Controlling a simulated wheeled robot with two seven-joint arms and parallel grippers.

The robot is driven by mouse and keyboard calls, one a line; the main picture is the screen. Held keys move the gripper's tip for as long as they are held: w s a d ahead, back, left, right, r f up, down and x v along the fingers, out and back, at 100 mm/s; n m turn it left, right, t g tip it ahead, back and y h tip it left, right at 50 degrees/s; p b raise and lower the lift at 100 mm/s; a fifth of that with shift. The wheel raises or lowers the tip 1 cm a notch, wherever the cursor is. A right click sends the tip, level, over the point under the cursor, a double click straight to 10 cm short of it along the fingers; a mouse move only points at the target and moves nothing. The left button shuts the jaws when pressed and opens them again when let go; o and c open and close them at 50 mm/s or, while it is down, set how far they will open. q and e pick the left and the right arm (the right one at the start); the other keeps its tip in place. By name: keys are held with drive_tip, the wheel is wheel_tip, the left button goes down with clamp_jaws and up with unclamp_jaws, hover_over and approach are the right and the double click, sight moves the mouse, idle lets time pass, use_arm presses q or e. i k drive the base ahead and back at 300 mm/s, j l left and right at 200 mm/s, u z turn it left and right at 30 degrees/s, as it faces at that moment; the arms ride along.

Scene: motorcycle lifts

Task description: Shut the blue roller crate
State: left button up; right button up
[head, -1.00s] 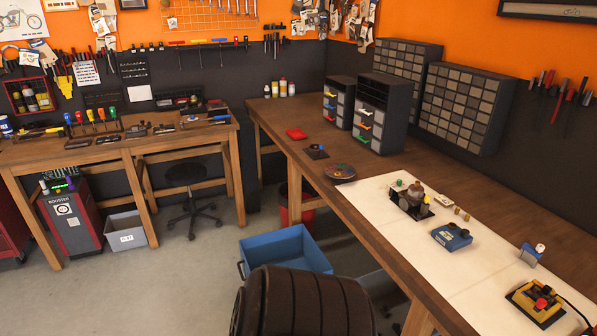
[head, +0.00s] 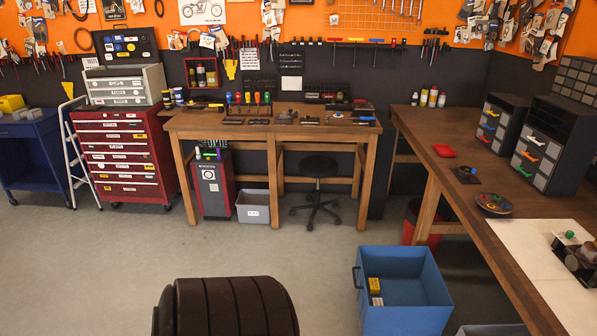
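The blue roller crate (head: 405,318) stands on the floor at the lower right of the head view, beside the long wooden bench. Its top is open, and I see down into it. Small yellow and pale boxes lie inside against its left wall. A dark handle sticks out on its left side. No lid or cover shows clearly. Neither of my grippers is in view.
A dark ribbed rounded object (head: 226,308) stands at the bottom centre, left of the crate. The long bench (head: 470,205) runs along the right. A stool (head: 318,190) and grey bin (head: 253,207) are further back. Grey floor (head: 120,265) is clear at left.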

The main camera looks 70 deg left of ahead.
sight(417, 300)
drive_tip(key=u, duration=1.7)
drive_tip(key=z, duration=0.25)
